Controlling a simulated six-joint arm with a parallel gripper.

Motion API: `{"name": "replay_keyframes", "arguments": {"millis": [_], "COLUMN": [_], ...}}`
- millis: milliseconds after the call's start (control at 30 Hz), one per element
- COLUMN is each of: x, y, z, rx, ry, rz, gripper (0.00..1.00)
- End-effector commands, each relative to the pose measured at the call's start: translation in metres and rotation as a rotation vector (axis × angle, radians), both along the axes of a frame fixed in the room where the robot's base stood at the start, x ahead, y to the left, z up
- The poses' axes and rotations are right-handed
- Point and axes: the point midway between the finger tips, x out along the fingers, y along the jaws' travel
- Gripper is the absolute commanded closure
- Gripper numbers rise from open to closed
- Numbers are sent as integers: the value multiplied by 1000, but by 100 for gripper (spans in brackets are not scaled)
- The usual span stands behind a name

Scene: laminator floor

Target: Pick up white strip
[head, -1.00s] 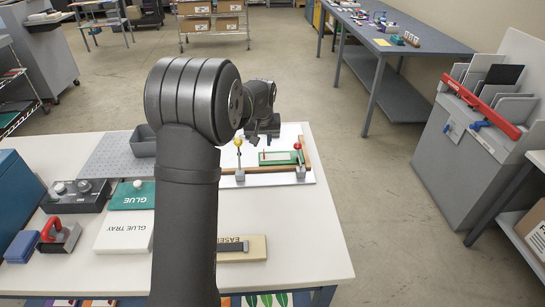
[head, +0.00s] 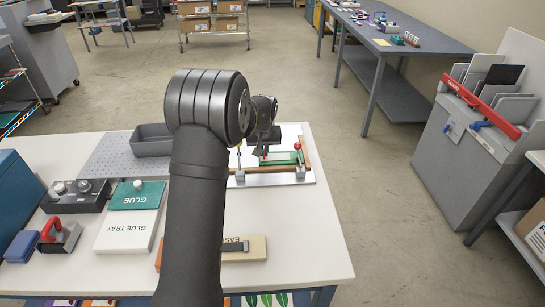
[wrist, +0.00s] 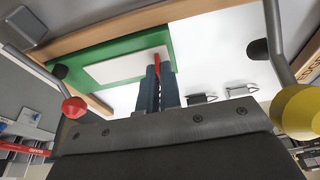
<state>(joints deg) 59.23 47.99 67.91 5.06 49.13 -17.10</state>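The white strip (wrist: 115,67) appears as a flat pale piece lying on a green board (wrist: 70,52) in the wrist view. The green board also shows in the head view (head: 289,161), partly behind my arm and a clamp. My gripper (wrist: 157,70) is just at the right end of the white piece in the wrist view. Its two dark fingers are close together, with a small red piece (wrist: 157,60) between or just beyond their tips. Whether the fingers hold the red piece or touch the strip cannot be told. In the head view my gripper (head: 260,150) is low over the board.
Wooden rails (wrist: 100,38) border the board. A red-knobbed clamp (wrist: 74,107) and a yellow-knobbed clamp (wrist: 297,110) stand on either side. The table's right front is clear.

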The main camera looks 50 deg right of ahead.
Motion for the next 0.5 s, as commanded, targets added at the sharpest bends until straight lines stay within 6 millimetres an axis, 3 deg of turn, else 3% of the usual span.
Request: {"name": "replay_keyframes", "arguments": {"millis": [500], "x": [0], "y": [0], "z": [5], "rx": [-2], "ry": [-1], "rz": [0], "gripper": [100]}}
